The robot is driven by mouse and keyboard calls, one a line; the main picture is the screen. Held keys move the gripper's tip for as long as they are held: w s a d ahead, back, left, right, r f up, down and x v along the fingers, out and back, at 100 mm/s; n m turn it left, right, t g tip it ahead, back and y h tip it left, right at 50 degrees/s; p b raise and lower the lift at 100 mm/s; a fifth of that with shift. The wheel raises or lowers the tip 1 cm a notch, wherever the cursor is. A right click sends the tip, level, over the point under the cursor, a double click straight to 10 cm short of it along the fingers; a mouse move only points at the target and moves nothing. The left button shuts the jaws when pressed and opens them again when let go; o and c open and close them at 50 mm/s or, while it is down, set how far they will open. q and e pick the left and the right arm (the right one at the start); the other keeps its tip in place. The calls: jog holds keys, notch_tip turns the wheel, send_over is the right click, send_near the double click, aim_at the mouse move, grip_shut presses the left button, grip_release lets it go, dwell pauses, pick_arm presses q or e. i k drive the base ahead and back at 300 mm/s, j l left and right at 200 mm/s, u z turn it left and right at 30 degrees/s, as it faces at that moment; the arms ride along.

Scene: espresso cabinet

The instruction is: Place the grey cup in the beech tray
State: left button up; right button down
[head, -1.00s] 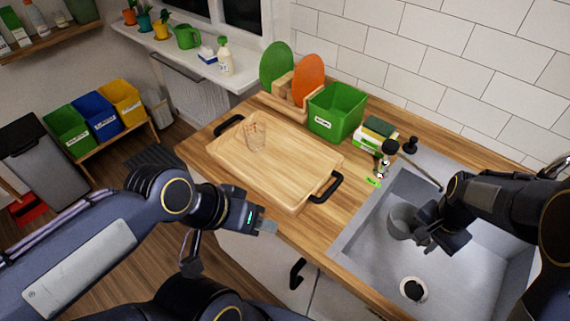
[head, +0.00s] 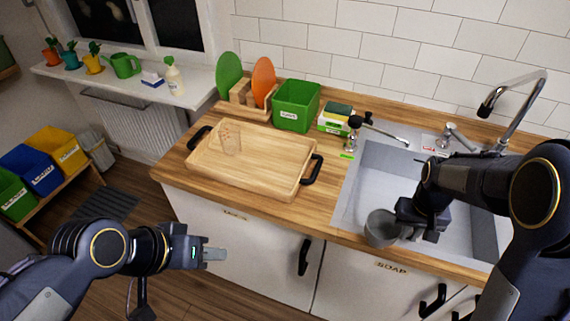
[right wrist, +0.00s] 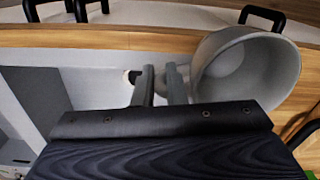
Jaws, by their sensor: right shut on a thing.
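The grey cup (head: 381,229) is held by my right gripper (head: 408,230) at the front edge of the sink, in front of the counter edge. In the right wrist view the cup (right wrist: 246,75) is tilted, with its mouth partly facing the camera, and the two fingers (right wrist: 162,85) close on its handle side. The beech tray (head: 262,182) lies on the wooden counter to the left of the sink. A clear glass (head: 229,138) with small marks stands in its back left part. My left gripper (head: 215,255) hangs empty in front of the cabinet; its finger gap is unclear.
A green bin (head: 296,106) and a rack with green and orange boards (head: 247,108) stand behind the tray. The tray's middle and right are clear.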

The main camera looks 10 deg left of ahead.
aim_at(252, 160)
jog(key=j+z, duration=0.1)
jog(key=j, duration=0.75)
jog(key=j+z, duration=0.15)
jog(key=j, duration=0.65)
jog(key=k+j+z, duration=0.1)
jog(key=j, duration=0.75)
jog(key=i+j, duration=0.1)
jog(key=j, duration=0.45)
jog(key=j+z, duration=0.1)
jog(key=j, duration=0.45)
jog(key=i, duration=0.05)
